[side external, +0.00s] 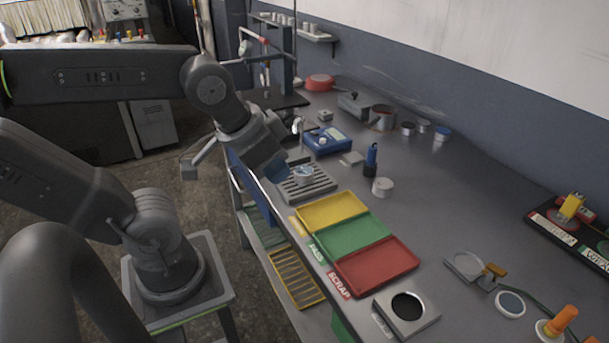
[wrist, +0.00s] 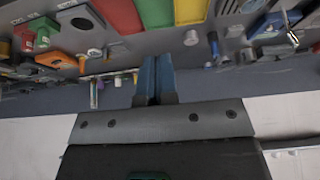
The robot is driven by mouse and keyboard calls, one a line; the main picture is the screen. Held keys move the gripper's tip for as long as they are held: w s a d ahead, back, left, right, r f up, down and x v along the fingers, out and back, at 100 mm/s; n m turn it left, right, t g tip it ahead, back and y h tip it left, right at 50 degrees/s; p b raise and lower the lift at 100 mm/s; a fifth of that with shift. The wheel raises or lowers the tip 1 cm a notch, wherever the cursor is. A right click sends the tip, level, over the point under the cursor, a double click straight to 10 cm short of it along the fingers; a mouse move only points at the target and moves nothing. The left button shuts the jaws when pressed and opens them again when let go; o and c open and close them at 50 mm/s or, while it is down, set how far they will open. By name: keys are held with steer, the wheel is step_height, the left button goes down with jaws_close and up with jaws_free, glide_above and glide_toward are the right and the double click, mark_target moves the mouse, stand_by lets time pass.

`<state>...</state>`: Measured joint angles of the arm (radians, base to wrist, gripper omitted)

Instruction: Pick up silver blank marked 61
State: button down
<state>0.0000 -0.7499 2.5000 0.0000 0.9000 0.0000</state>
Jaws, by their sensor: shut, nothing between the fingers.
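A small round silver piece (side external: 303,175) sits on a slotted grey pan (side external: 318,190) on the bench in the side external view. No number is legible on it, so I cannot tell whether it is the blank marked 61. My gripper (side external: 277,168) is above the bench, just left of that pan and close to the silver piece. In the wrist view my gripper's blue fingers (wrist: 155,80) are together with nothing between them. I cannot make out the silver piece in the wrist view.
Yellow (side external: 333,211), green (side external: 351,236) and red (side external: 376,266) trays lie in a row nearer the camera. A pale cylinder (side external: 382,187) and a blue-black bottle (side external: 371,160) stand right of the pan. A blue device (side external: 327,141) is behind it. A holed grey block (side external: 421,321) lies past the red tray.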

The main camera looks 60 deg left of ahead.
steer(key=c, duration=1.8)
jaws_free()
steer(key=o, duration=1.5)
steer(key=shift+c, duration=0.2)
steer(key=n+g+y, duration=0.3)
steer(key=n, duration=0.7)
glide_toward(304, 170)
steer(key=x, duration=0.4)
steer(key=shift+s+d+f, duration=0.2)
steer(key=shift+s+d, duration=0.05)
steer(key=shift+d, duration=0.1)
steer(key=shift+w+a+x, duration=0.1)
steer(key=shift+a+x, duration=0.1)
steer(key=shift+x, duration=1.3)
steer(key=shift+w+a+x, duration=0.15)
steer(key=shift+a+x, duration=0.05)
steer(key=shift+x, duration=1.3)
